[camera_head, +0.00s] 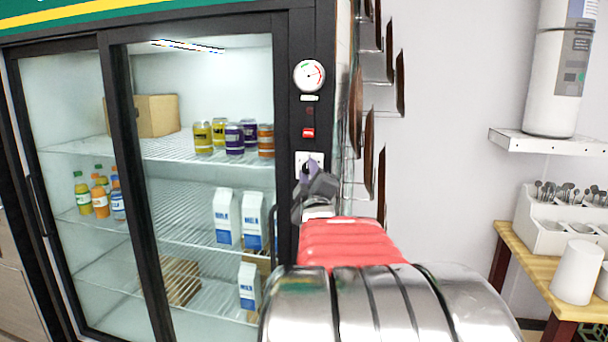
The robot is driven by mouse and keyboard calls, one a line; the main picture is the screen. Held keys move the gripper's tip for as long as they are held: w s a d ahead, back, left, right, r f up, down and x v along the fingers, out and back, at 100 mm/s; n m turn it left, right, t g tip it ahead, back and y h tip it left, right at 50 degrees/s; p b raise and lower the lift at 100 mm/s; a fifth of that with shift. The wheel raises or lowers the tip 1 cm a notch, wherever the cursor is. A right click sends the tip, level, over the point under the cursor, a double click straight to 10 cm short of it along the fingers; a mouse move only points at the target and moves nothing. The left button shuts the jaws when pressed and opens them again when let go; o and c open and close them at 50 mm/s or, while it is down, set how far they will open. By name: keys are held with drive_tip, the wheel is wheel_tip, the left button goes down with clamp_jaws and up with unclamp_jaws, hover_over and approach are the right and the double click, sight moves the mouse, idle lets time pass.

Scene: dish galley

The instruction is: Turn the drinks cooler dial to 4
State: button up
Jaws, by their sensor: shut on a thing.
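The drinks cooler (292,120) is a tall black-framed fridge with glass sliding doors. On its right post a white dial plate (317,157) shows just above my gripper (305,171). My gripper reaches up from the lower right and is shut on the cooler dial at this plate. The knob is mostly hidden by the gripper, so its pointer and the numbers cannot be read.
A round gauge (309,75) and a red-lit switch (308,133) sit above on the same post. Racks with brown trays (382,185) stand close on the right. A wooden table (515,265) with a cutlery holder (545,225) is farther right.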

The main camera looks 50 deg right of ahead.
drive_tip(key=shift+w+f+m, duration=0.1)
drive_tip(key=shift+f+m, duration=0.2)
drive_tip(key=shift+m, duration=0.1)
drive_tip(key=m, duration=0.1)
drive_tip(key=m+h, duration=0.1)
drive_tip(key=m, duration=0.1)
drive_tip(key=m+g+h, duration=0.1)
drive_tip(key=m, duration=0.1)
drive_tip(key=shift+w+a+f, duration=0.15)
drive_tip(key=shift+f, duration=0.1)
drive_tip(key=m+g+h, duration=0.1)
drive_tip(key=m, duration=0.1)
drive_tip(key=m+h, duration=0.1)
drive_tip(key=m, duration=0.2)
drive_tip(key=shift+w+g, duration=0.2)
drive_tip(key=shift+g, duration=0.2)
drive_tip(key=shift+w+a+m+g+h, duration=0.1)
drive_tip(key=shift+m+g+h, duration=0.35)
drive_tip(key=shift+m, duration=0.8)
drive_tip(key=shift+m+g+h, duration=0.25)
drive_tip(key=shift+m+g, duration=0.3)
drive_tip(key=shift+m, duration=0.7)
drive_tip(key=o, duration=1)
drive_tip(key=shift+r, duration=0.15)
drive_tip(key=shift+a, duration=0.1)
